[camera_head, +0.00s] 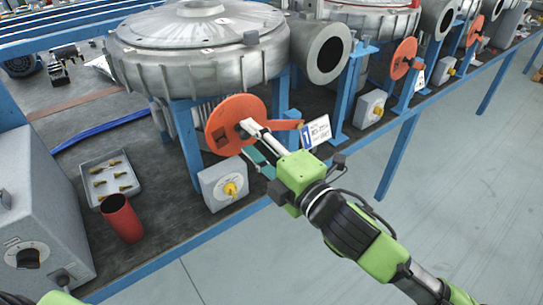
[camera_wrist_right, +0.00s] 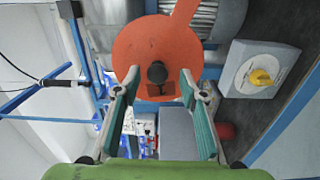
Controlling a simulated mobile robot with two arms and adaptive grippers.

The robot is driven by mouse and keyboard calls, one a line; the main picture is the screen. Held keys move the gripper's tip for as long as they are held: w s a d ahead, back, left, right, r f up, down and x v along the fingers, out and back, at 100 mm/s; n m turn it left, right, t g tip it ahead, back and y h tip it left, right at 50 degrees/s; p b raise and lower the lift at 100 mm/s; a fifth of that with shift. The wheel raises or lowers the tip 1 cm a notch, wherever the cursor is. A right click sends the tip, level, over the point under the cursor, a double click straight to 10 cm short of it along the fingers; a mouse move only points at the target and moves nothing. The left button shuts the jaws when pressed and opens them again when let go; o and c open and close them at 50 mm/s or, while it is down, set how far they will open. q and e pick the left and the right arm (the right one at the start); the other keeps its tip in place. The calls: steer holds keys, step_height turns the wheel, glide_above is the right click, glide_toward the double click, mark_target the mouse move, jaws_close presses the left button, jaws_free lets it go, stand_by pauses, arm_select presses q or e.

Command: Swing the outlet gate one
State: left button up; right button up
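Outlet gate one is an orange disc (camera_head: 228,118) at the front of the nearest blower, beside a tag marked 1 (camera_head: 316,131). An orange arm (camera_head: 285,125) reaches right from the disc. The disc (camera_wrist_right: 150,50) fills the upper middle of the right wrist view, with a dark round knob (camera_wrist_right: 157,73) on its face. My right gripper (camera_head: 249,129) is at the disc's front. In the right wrist view my right gripper (camera_wrist_right: 160,80) is open, its fingers on either side of the knob with gaps visible. Contact with the disc cannot be told. My left gripper is out of view.
A grey switch box with a yellow knob (camera_head: 230,189) sits just below the disc. A tray of small brass parts (camera_head: 94,170), a red cup (camera_head: 122,218) and a large grey box (camera_head: 40,210) stand left. More blowers with orange discs (camera_head: 404,57) stand right.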

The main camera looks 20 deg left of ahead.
steer(key=v, duration=1)
steer(key=shift+s+d, duration=0.15)
steer(key=shift+d, duration=0.1)
steer(key=shift+f, duration=0.1)
